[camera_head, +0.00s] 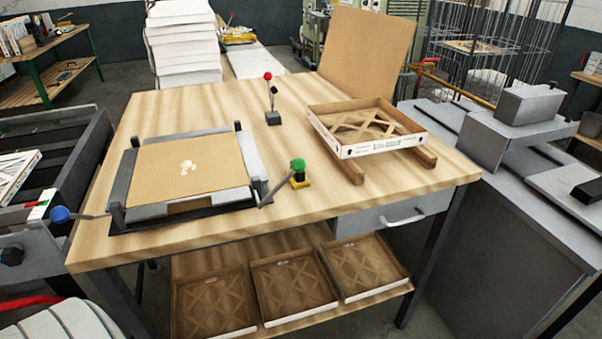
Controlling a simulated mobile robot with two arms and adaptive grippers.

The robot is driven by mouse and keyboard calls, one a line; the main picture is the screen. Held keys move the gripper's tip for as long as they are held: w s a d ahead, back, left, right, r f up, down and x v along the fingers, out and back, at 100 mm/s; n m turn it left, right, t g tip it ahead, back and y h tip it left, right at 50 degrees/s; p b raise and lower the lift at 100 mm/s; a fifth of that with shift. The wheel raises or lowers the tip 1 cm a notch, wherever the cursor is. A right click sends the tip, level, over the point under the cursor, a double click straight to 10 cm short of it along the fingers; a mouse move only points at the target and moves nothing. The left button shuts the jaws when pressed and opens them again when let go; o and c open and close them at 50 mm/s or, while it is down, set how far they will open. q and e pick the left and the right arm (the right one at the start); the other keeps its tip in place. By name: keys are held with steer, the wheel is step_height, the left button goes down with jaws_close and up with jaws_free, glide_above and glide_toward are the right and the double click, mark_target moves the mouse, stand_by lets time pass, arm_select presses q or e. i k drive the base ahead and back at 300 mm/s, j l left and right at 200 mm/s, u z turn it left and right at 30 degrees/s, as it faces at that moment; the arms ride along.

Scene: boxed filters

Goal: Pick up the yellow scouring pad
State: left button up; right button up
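A small yellow block with a dark top (300,181) sits on the wooden workbench (225,105), right of the framed fixture and just below a green ball knob (297,164). It is the only small yellow item on the bench top. I cannot tell whether it is the scouring pad, as it is small and partly covered by the knob. Neither my left nor my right gripper is in view.
A dark fixture holding a brown board (190,165) fills the bench's left, with a blue-knobbed lever (61,214). A red-knobbed lever (268,77) stands at centre. A cardboard-framed filter (340,149) lies right on wooden strips. Brown filters (292,286) lie on the lower shelf.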

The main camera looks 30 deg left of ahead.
mark_target(300, 179)
steer(key=u, duration=1.3)
